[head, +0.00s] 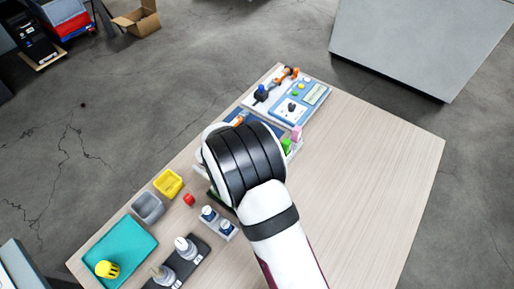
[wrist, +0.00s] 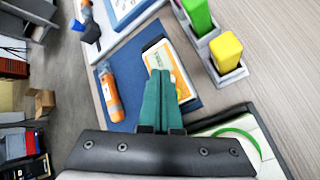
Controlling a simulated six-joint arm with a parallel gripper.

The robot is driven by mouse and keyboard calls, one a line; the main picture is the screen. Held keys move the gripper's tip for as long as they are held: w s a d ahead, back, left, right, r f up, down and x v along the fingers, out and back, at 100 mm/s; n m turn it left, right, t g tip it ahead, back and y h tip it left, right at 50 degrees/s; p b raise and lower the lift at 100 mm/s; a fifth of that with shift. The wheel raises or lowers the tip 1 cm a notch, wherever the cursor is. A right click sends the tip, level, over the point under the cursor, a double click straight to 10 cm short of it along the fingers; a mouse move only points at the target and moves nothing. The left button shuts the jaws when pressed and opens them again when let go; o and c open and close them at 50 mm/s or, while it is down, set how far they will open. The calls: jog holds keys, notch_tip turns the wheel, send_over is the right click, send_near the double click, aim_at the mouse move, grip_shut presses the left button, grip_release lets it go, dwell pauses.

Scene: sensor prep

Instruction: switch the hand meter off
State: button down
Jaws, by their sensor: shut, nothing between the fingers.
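In the wrist view, a blue mat (wrist: 138,117) carries two devices. One is a flat white and orange unit with a dark edge (wrist: 157,56), probably the hand meter; its switch cannot be made out. The other is a slim orange and grey device (wrist: 112,98) to its left. My gripper (wrist: 161,75) has its teal fingers together with nothing between them. The fingers overlap the flat unit and hide part of it; I cannot tell whether they touch it. In the head view, my arm covers the fingers and most of the mat.
A holder with a green block (wrist: 197,15) and a yellow block (wrist: 227,52) stands right of the mat. A blue-and-white bench instrument (head: 290,108) is at the far end. A teal tray (head: 122,248), grey bin (head: 148,207) and yellow bin (head: 168,183) stand at left. The table's right side is clear.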

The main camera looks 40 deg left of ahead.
jog(key=shift+f, duration=0.35)
dwell(0.3)
jog(key=shift+r, duration=0.85)
jog(key=shift+r, duration=2.45)
